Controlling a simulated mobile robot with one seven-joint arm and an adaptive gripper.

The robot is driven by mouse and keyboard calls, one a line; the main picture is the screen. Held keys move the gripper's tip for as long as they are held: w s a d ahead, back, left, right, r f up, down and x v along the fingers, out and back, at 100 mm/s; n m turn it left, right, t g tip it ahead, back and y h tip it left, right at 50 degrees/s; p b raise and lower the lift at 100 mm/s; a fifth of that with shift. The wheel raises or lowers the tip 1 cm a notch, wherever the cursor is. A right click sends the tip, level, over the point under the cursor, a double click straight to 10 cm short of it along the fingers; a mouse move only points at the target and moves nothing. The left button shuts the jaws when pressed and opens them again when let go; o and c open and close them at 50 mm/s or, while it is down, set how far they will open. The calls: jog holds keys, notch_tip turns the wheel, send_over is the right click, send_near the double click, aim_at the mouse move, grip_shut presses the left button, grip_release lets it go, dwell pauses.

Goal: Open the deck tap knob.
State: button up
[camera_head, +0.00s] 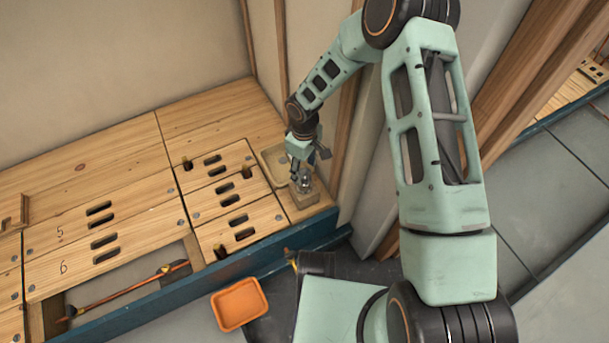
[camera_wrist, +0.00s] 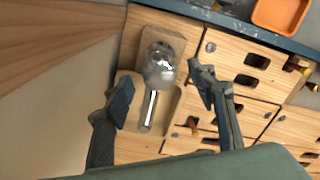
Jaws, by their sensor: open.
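The deck tap knob (camera_wrist: 159,66) is a shiny rounded metal knob on a wooden block (camera_wrist: 165,38), with a metal spout (camera_wrist: 148,108) running from it over a shallow wooden tray (camera_wrist: 172,105). In the head view the knob (camera_head: 304,182) is small and sits on its block at the right end of the deck. My gripper (camera_wrist: 160,88) is open, one finger on each side of the tap, with the knob showing between and beyond the fingertips. In the head view my gripper (camera_head: 303,165) is just above the tap. I cannot tell whether a finger touches it.
Slotted wooden deck panels (camera_head: 120,220) lie to the left, and a wall stands close to the right of the tap. An orange tray (camera_head: 239,303) is in front of the blue edge beam (camera_head: 200,280).

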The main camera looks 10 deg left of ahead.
jog(key=shift+f, duration=1.35)
jog(key=shift+c, duration=0.7)
